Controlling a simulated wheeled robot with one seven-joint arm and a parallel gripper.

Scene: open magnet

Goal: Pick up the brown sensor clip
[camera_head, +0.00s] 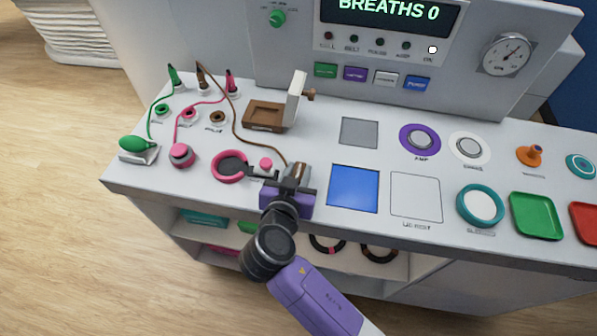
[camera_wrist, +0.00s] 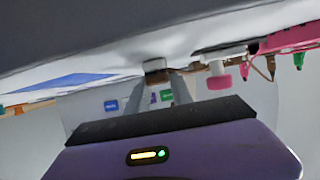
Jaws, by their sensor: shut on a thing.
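The brown sensor clip (camera_head: 298,171) is a small brown block on the end of a thin brown cable (camera_head: 236,120). My gripper (camera_head: 290,178) is shut on the clip near the console's front edge, left of the blue pad. In the wrist view the brown clip (camera_wrist: 157,74) shows between the fingers (camera_wrist: 162,88), with its cable running off to the right. The cable leads back to a brown plug (camera_head: 203,80) at the rear left. I cannot tell whether the clip is clear of the surface.
A pink ring (camera_head: 216,169) and a small pink knob (camera_head: 266,163) are close to my gripper's left. The blue pad (camera_head: 353,188) is at the right. Pink and green cables lie at the left.

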